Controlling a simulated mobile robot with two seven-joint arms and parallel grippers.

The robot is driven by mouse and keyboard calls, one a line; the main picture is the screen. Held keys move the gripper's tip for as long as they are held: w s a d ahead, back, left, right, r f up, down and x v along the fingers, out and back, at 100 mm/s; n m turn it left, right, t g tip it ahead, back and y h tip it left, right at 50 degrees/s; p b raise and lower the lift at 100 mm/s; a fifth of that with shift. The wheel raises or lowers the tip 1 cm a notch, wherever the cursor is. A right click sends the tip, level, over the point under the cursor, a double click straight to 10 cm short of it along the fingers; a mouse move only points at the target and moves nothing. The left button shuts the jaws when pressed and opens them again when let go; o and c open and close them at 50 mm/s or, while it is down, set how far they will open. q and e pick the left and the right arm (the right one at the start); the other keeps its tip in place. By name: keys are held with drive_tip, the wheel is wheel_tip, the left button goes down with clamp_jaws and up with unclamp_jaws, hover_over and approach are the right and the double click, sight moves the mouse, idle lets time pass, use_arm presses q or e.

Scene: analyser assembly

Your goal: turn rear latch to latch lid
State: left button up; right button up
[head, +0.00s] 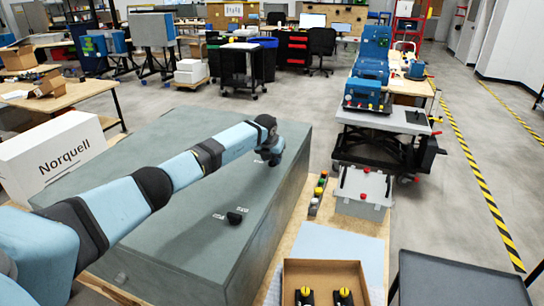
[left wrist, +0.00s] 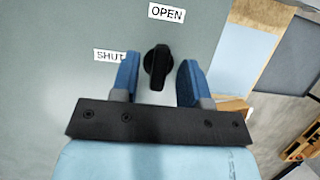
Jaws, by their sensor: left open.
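The large grey-green case (head: 165,185) has a flat lid on top. The rear latch is a black knob (left wrist: 157,62) on that surface, its long side roughly upright in the left wrist view, with one end towards the OPEN label (left wrist: 166,13). The SHUT label (left wrist: 109,56) is to its left. My left gripper (head: 272,156) is at the far right part of the lid and hides most of the rear latch in the head view. Its blue fingers (left wrist: 157,80) are open, one on each side of the knob, with gaps visible. The front latch (head: 236,216) is a black knob nearer me. My right gripper is out of view.
Right of the case, a wooden bench carries coloured buttons (head: 318,192), a grey box with red knobs (head: 362,190) and a cardboard tray (head: 325,270) with black and yellow parts. A white Norquell box (head: 52,155) stands left. The lid around the front latch is clear.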

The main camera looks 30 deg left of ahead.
use_arm(q)
drive_tip(key=shift+f, duration=0.1)
clamp_jaws()
